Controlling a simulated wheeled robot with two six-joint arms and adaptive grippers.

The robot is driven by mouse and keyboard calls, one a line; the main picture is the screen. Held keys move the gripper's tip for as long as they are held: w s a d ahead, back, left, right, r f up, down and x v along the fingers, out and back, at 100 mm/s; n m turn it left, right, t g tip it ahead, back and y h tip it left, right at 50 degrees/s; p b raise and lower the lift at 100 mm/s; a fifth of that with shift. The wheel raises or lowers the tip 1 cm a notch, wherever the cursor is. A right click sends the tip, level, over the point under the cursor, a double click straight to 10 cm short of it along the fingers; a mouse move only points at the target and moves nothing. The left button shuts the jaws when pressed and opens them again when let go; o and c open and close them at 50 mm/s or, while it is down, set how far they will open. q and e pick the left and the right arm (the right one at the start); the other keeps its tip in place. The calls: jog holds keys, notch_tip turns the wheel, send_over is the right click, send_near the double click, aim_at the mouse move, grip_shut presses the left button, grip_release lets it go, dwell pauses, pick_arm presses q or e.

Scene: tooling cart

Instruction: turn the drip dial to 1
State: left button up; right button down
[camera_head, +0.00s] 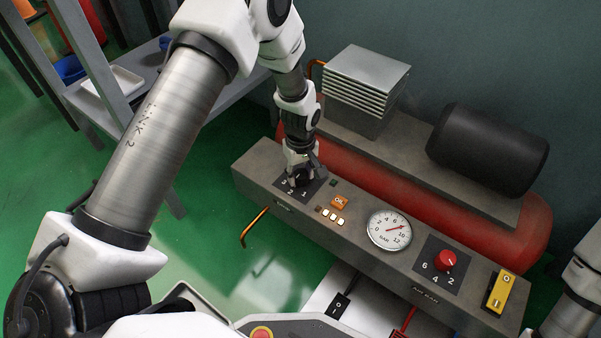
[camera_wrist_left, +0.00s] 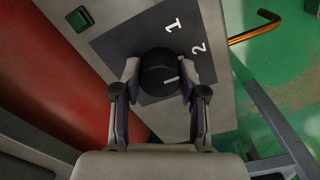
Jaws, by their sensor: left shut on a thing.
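The drip dial is a black round knob (camera_wrist_left: 158,70) on a dark plate (camera_wrist_left: 110,45) with white numbers. In the left wrist view the 1 and the 2 show beyond the knob and to its right. A short white mark on the knob sits at its lower right, away from the 1. My left gripper (camera_wrist_left: 158,88) is shut on the knob, one finger on each side. In the head view my left gripper (camera_head: 301,180) covers most of the knob, at the left end of the grey control panel. My right gripper is out of view.
Along the panel (camera_head: 355,262) are an orange OK button (camera_head: 339,202), a round gauge (camera_head: 390,230), a red dial (camera_head: 446,260) and a yellow switch (camera_head: 499,292). A copper pipe (camera_head: 254,228) juts from the front. A red tank (camera_head: 400,178) lies behind.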

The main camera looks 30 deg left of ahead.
pick_arm(q)
jog(key=shift+s+r+n+p, duration=0.1)
jog(key=shift+r+n+p, duration=0.15)
jog(key=shift+p, duration=0.6)
jog(key=n+p, duration=0.6)
jog(key=p, duration=0.3)
jog(key=shift+f+n+p, duration=0.25)
jog(key=shift+n+p, duration=1.2)
jog(key=shift+n, duration=0.3)
jog(key=o, duration=1.1)
jog(key=shift+o, duration=0.2)
